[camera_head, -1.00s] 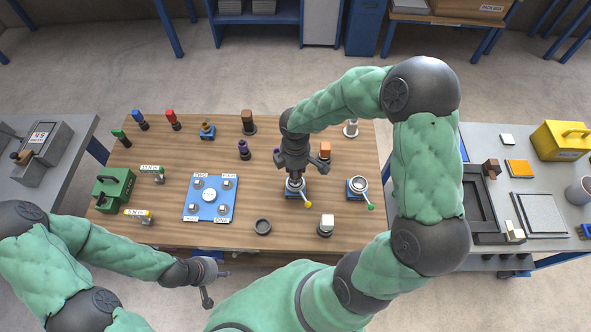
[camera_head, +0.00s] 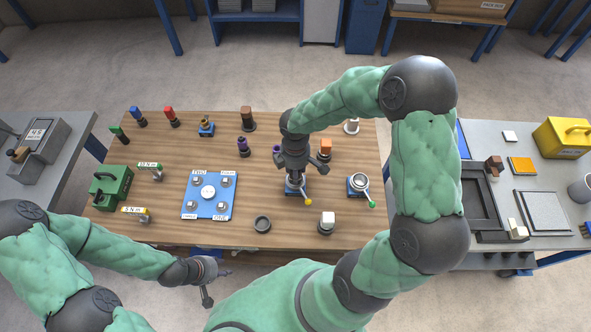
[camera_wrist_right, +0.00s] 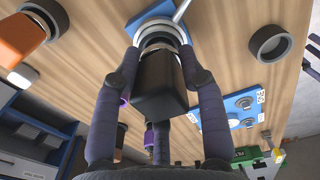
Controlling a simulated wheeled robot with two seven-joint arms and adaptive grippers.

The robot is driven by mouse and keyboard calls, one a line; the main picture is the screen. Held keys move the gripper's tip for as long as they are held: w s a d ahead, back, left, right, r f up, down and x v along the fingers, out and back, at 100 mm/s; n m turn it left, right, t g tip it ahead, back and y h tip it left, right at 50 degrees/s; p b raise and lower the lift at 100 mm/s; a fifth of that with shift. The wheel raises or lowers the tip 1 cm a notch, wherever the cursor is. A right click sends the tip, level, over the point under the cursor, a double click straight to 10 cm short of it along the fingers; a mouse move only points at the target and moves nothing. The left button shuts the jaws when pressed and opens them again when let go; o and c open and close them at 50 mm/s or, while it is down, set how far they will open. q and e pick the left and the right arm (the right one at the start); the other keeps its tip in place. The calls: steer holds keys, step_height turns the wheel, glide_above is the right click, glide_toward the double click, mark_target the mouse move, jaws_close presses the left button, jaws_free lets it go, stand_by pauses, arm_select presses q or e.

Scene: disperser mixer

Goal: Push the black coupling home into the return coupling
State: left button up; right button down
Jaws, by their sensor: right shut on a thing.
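The black coupling (camera_wrist_right: 158,88) is a dark block between the fingers of my right gripper (camera_wrist_right: 158,62), which is shut on it. In the head view this gripper (camera_head: 295,180) points down over a blue-based fitting with a yellow-tipped lever (camera_head: 308,201), apparently the return coupling. In the right wrist view the coupling's far end meets the silver ring (camera_wrist_right: 160,22) of that fitting, roughly in line with it. I cannot tell how deep it sits. My left gripper (camera_head: 217,285) is open and empty, off the table's front edge.
A similar fitting with a green-tipped lever (camera_head: 358,184) stands close on the right. A silver-topped block (camera_head: 327,222) and a dark ring (camera_head: 262,224) stand in front. A blue plate (camera_head: 208,208) lies left. An orange-topped block (camera_head: 325,146) stands just behind.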

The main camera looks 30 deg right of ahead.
steer(key=shift+f+b, duration=0.6)
steer(key=shift+f, duration=0.25)
steer(key=c, duration=0.6)
jaws_free()
steer(key=shift+c, duration=0.2)
steer(key=shift+r, duration=0.1)
step_height(320, 180, up, 12)
steer(key=shift+f, duration=0.1)
